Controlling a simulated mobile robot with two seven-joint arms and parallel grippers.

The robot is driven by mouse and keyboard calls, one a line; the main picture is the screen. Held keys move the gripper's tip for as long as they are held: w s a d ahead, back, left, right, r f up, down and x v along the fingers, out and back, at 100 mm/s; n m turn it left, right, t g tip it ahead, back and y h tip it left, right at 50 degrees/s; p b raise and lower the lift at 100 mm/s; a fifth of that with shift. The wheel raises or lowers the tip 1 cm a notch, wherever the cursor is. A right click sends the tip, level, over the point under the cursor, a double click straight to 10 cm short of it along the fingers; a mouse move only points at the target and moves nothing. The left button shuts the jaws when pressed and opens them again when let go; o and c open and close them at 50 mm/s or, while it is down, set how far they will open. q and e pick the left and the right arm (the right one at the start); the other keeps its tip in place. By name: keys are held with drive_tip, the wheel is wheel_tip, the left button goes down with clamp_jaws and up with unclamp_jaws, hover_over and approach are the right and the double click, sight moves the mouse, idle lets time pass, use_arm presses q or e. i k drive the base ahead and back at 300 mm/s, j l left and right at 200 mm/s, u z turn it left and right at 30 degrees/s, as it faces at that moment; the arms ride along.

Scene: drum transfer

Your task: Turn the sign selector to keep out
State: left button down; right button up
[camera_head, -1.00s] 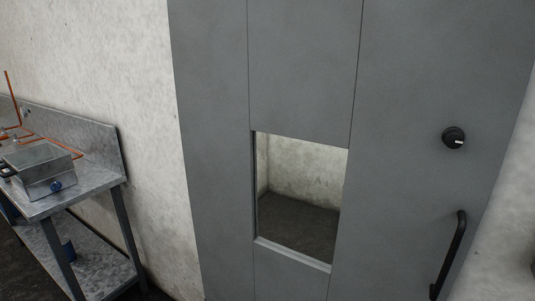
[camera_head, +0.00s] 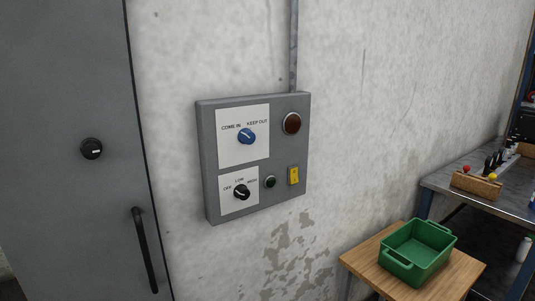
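The sign selector (camera_head: 246,136) is a blue round knob on a white plate in the upper left of a grey wall panel (camera_head: 208,160). The plate reads COME IN at the knob's upper left and KEEP OUT at its upper right. Which label the knob points to is too small to tell for sure. Neither of my grippers shows in the head view.
Below the selector are a black knob (camera_head: 241,192), a small dark button (camera_head: 270,182) and a yellow switch (camera_head: 294,175). A dark red lamp (camera_head: 292,123) is at the upper right. The door handle (camera_head: 145,250) is left; a green crate (camera_head: 418,252) stands on a wooden table (camera_head: 389,262).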

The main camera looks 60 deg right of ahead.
sight(245, 135)
drive_tip(key=z, duration=1.9)
